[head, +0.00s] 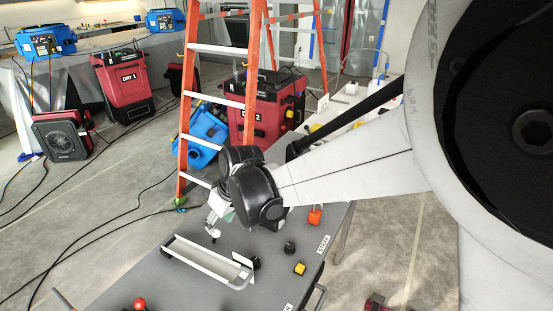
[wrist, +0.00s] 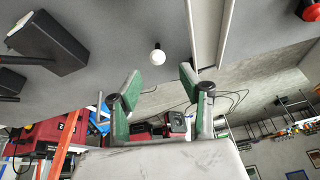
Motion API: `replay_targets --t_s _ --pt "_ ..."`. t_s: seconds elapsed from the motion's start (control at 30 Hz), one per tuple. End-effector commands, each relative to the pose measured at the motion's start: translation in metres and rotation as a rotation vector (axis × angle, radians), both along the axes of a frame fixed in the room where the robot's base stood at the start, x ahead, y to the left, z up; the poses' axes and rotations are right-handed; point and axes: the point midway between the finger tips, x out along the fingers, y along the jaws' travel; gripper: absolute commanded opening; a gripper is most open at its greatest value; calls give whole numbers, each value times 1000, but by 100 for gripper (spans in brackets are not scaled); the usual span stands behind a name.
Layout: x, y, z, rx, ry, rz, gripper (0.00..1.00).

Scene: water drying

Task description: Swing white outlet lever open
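A white ball-topped knob, which looks like the outlet lever's end, stands on the grey bench top; it shows in the wrist view (wrist: 157,57) and, small, in the head view (head: 213,233). My gripper (wrist: 160,77) is open, its two green-padded fingers spread to either side of the knob's line in the wrist view. I see no contact with the knob. In the head view my gripper (head: 221,207) hangs over the far left part of the bench, close to the knob and partly hidden by my black wrist. The lever's pivot is not clear.
A long white rail frame (head: 195,262) lies on the bench (head: 160,275) close to the knob. A black knob (head: 289,247), a yellow block (head: 299,268), an orange block (head: 315,214) and a red knob (head: 139,303) are also there. An orange ladder (head: 187,110) stands behind.

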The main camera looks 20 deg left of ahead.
Motion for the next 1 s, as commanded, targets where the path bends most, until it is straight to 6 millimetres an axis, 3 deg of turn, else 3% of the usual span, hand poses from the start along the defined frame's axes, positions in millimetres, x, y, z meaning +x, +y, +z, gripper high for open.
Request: replay_targets --t_s 0.03,0.2,0.5,0.97,1.0 --pt "2 4 -14 0 0 0 39" --pt "6 15 -43 1 -1 -1 39" --pt "10 30 -80 1 -1 -5 39" --pt "12 34 -87 1 -1 -5 39" --pt "12 34 -87 1 -1 -5 34"
